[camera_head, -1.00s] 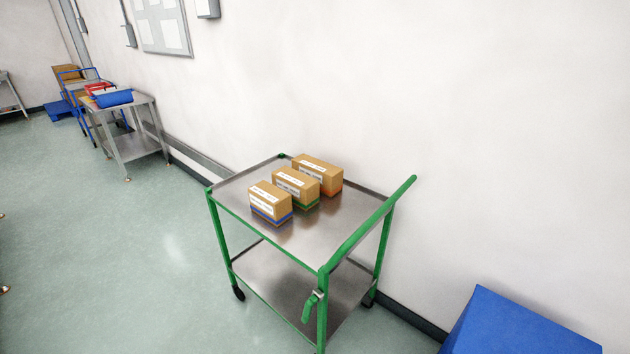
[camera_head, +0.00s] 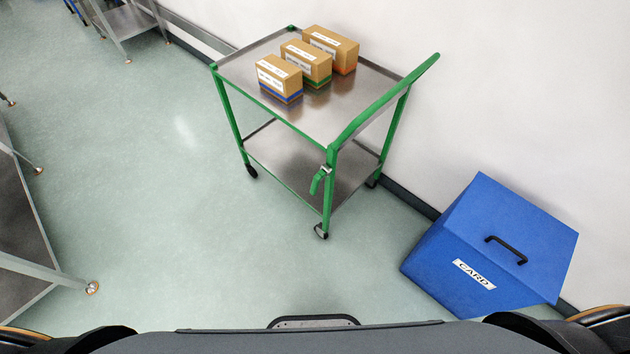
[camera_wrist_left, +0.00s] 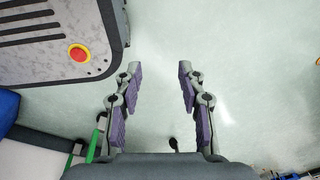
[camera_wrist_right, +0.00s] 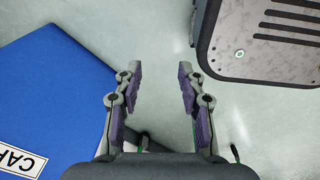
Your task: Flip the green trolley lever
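A green-framed trolley (camera_head: 232,118) with two steel shelves stands ahead against the wall in the head view. Its green lever (camera_head: 317,183) hangs on the near right post, below the green push handle (camera_head: 385,100), angled down to the left. My left gripper (camera_wrist_left: 157,72) is open and empty above the floor. Part of the green frame shows at lower left in the left wrist view (camera_wrist_left: 95,140). My right gripper (camera_wrist_right: 157,72) is open and empty beside the blue box. Neither gripper shows in the head view, and both are apart from the lever.
Three cardboard boxes (camera_head: 306,63) stand on the trolley's top shelf. A blue box marked CARD (camera_head: 480,245) sits right of the trolley by the wall. A steel table (camera_head: 22,225) is at the left edge. Floor before the trolley is clear.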

